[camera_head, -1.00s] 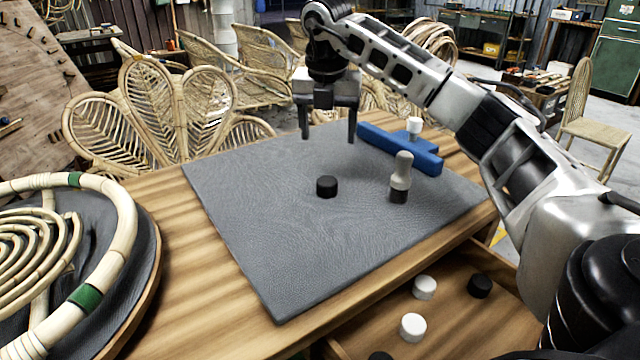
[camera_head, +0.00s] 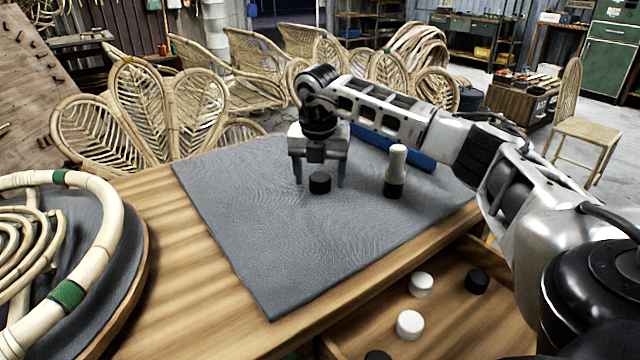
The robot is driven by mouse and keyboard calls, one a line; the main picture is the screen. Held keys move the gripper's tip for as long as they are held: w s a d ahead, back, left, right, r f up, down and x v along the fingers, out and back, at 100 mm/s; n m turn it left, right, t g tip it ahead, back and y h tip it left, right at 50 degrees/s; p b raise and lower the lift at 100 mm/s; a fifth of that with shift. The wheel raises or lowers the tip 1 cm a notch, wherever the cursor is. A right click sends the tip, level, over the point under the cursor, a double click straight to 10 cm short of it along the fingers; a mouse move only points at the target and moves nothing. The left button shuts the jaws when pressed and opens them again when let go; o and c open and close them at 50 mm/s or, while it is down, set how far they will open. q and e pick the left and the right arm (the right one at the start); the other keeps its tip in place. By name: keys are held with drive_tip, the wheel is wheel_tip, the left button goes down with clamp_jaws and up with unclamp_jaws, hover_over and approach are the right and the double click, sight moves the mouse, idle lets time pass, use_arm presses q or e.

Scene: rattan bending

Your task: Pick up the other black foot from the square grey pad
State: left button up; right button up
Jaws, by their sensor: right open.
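A short black foot (camera_head: 320,184) sits upright on the square grey pad (camera_head: 290,240), near its middle. My right gripper (camera_head: 320,182) is open and points down, with its fingers to the left and right of this foot. The fingers look low, near the pad; I cannot tell whether they touch the foot. My left gripper is not in view.
A blue block (camera_head: 412,160) lies on the pad behind my right arm, partly hidden. White caps (camera_head: 410,324) and black feet (camera_head: 477,281) lie in an open drawer at the front right. A rattan ring (camera_head: 105,250) lies at the left. The pad's front is clear.

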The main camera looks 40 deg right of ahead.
drive_tip(key=c, duration=1.1)
drive_tip(key=shift+o, duration=0.2)
drive_tip(key=shift+r, duration=0.2)
